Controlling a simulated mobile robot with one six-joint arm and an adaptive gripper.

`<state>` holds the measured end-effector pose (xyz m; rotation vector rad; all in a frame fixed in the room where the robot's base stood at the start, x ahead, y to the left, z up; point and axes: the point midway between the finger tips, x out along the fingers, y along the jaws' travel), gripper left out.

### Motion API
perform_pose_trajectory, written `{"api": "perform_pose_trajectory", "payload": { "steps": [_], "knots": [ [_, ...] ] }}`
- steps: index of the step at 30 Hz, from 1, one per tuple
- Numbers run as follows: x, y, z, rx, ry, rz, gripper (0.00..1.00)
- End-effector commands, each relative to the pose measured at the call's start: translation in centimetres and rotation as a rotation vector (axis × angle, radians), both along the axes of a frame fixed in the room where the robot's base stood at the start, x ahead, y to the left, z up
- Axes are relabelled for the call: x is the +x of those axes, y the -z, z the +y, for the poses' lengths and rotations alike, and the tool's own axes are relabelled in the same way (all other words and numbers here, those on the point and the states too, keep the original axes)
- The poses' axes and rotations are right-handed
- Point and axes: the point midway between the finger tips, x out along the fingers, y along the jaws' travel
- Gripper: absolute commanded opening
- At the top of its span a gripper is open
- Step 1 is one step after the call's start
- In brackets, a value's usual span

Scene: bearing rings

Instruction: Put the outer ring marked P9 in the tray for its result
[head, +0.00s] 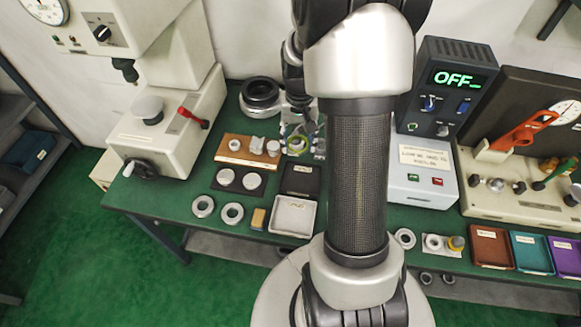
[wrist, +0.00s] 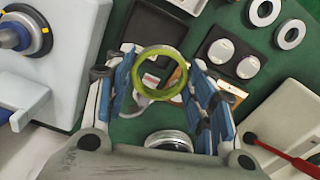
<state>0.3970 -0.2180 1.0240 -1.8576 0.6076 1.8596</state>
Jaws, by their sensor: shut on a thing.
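My gripper (wrist: 160,88) has blue finger pads and is shut on a yellow-green ring (wrist: 183,77), held between the fingertips in the wrist view. No P9 mark can be read on it. In the head view my gripper (head: 301,138) is above the back of the green bench, partly hidden by my arm. A brown-red tray (head: 490,264), a teal tray (head: 533,268) and a purple tray (head: 568,271) stand in a row at the right. Their labels are too small to read.
A wooden block (head: 232,148) with parts, a black tray (head: 301,193) and a white tray (head: 273,217) stand left of my arm. Loose rings (head: 203,206) lie at the front edge. A box with an OFF display (head: 459,79) and a gauge stand (head: 470,200) are right.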

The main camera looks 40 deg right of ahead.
Motion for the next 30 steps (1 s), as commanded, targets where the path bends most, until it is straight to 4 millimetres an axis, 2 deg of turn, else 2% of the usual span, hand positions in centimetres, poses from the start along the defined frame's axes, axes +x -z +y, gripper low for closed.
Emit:
{"api": "perform_pose_trajectory", "payload": {
  "steps": [2, 5, 8, 18, 21, 30],
  "knots": [
    [-0.6, -1.0, -1.3, -0.001, 0.04, -0.002, 0.24],
    [-1.0, -0.7, -1.9, 0.002, 0.058, 0.002, 0.24],
    [-1.1, 1.3, -1.9, 0.004, 0.06, 0.005, 0.24],
    [-1.1, 10.6, -1.8, 0.003, 0.058, 0.004, 0.24],
    [-1.0, 12.6, -1.8, 0.002, 0.057, 0.002, 0.24],
    [-1.0, 15.0, -1.8, 0.001, 0.057, 0.001, 0.24]
  ]
}}
